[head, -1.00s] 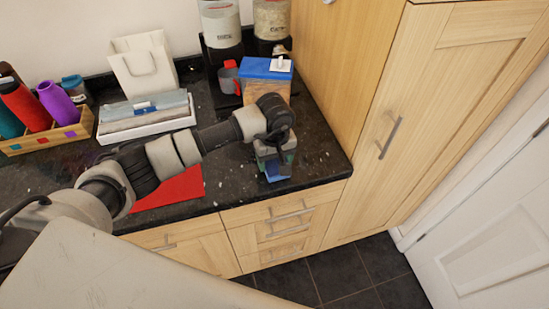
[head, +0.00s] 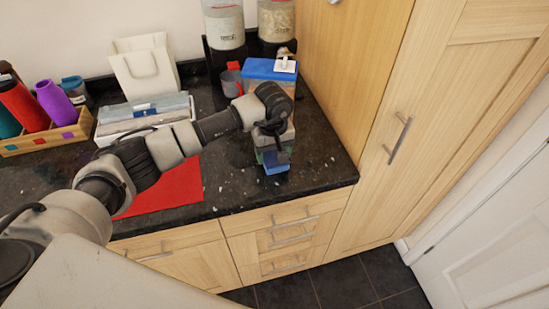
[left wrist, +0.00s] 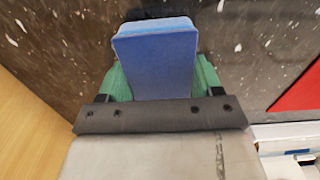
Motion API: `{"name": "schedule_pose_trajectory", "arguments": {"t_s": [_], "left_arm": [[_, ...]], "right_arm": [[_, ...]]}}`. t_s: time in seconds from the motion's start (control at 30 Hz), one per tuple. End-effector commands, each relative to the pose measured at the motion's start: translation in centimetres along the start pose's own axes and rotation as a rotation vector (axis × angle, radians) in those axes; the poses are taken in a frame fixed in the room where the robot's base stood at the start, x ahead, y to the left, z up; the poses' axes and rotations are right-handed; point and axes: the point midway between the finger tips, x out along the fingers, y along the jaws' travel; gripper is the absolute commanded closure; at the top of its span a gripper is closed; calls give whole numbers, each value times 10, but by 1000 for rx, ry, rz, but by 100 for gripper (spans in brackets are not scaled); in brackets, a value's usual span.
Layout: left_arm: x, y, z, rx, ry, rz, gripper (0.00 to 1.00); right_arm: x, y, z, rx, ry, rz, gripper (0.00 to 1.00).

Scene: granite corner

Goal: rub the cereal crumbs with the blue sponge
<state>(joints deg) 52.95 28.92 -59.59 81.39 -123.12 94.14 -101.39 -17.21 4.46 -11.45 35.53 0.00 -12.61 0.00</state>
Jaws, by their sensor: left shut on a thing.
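My left gripper (head: 271,157) has green fingers and is shut on the blue sponge (head: 275,168) above the dark counter's front right part. In the left wrist view the sponge (left wrist: 157,62) sits between the green fingers (left wrist: 160,80), its flat blue face showing. I cannot tell whether it touches the counter. Pale specks (left wrist: 238,19) lie on the counter around the sponge; I cannot tell which are cereal crumbs and which are flecks in the granite. My right gripper is not in view.
A box with a blue lid (head: 270,70) stands behind the gripper, beside the tall wooden cabinet (head: 350,80). A red mat (head: 165,193) lies to the left. A white tray (head: 143,128), a paper bag (head: 145,68) and a bottle crate (head: 45,140) stand farther left.

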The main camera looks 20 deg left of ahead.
Motion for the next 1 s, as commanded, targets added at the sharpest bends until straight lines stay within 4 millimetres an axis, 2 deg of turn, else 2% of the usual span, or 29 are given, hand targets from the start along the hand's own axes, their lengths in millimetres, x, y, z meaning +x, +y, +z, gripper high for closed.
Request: {"name": "schedule_pose_trajectory", "arguments": {"t_s": [0.3, 0.63, 1.0], "left_arm": [[6, 1, -27, -3, 3, -1, 54], [5, 1, -42, -2, 2, -1, 54], [5, 2, -72, -3, 2, -1, 54]], "right_arm": [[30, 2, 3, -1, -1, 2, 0], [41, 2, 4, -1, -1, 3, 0], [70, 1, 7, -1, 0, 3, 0]]}}
